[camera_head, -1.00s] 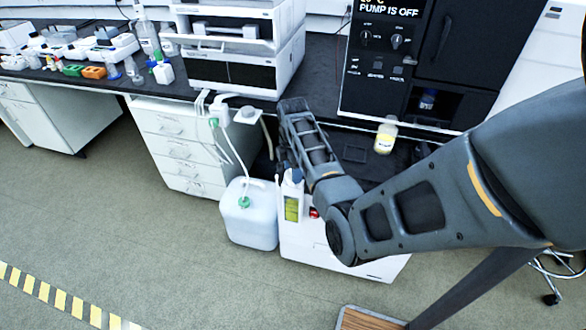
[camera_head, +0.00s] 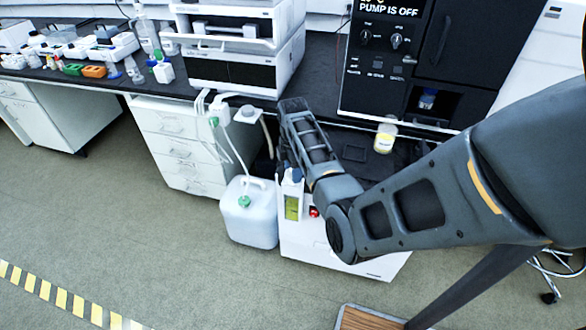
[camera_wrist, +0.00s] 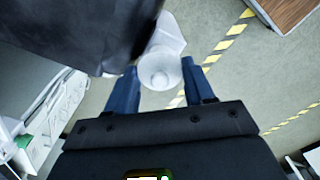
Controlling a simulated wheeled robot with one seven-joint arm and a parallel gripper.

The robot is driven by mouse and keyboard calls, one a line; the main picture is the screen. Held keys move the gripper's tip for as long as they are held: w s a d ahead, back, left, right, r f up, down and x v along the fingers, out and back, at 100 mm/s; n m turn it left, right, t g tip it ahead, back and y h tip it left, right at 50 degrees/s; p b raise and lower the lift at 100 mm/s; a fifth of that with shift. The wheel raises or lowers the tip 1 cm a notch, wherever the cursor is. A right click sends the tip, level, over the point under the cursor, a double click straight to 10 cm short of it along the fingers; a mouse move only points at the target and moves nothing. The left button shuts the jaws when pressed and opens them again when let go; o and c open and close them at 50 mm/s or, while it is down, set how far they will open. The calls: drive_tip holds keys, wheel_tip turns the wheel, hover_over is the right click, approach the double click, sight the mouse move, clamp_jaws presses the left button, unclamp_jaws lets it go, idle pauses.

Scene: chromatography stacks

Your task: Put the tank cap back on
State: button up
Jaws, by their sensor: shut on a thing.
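In the wrist view my gripper (camera_wrist: 160,66) has its two blue fingers on either side of a white round, cap-like piece (camera_wrist: 158,74) with a flared rim, and is shut on it. In the head view the fingers are hidden behind my dark wrist, so the hold cannot be seen there. A white, translucent tank (camera_head: 249,222) stands on the floor before the drawers. Whether the held piece touches anything is unclear.
A white box unit (camera_head: 340,250) with a blue-capped bottle (camera_head: 292,190) stands right of the tank. White drawers (camera_head: 180,150) are behind it. Above is a dark counter (camera_head: 110,78) with instruments. The floor at left is clear.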

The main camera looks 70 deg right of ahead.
drive_tip(key=o, duration=1.1)
drive_tip(key=shift+o, duration=0.3)
drive_tip(key=shift+o, duration=1.3)
drive_tip(key=shift+r, duration=0.15)
drive_tip(key=shift+r+p, duration=1.1)
drive_tip(key=shift+p, duration=0.2)
drive_tip(key=shift+r, duration=2.25)
drive_tip(key=shift+c, duration=0.5)
